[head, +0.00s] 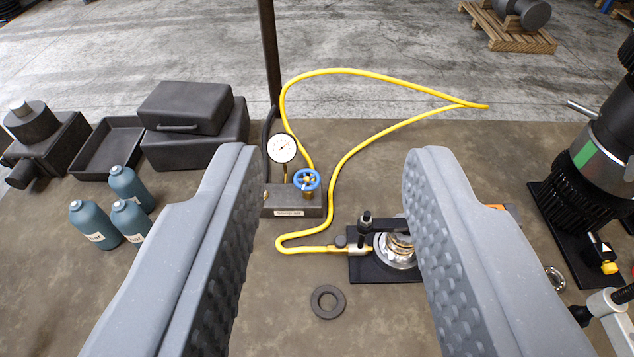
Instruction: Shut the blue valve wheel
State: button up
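The blue valve wheel (307,180) sits on a brass valve on top of a dark manifold block (297,208) with a small label. A white-faced pressure gauge (282,149) stands on the same block, just left of the wheel. My gripper (328,165) is open and empty, with its two grey ridged fingers wide apart. The wheel shows in the gap between the fingers, farther off and apart from both, nearer the left one. Whether the valve is open or shut cannot be seen.
A yellow hose (340,165) loops behind and right of the block to a silver part on a black plate (368,268). A dark ring (328,301) lies in front. Teal bottles (95,224) and dark cases (195,128) stand left. A dark machine (600,140) stands right.

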aim_at(306, 180)
jog(key=z, duration=1.65)
jog(key=k, duration=1.4)
jog(key=u, duration=1)
jog(key=i, duration=1.4)
jog(key=z, duration=0.1)
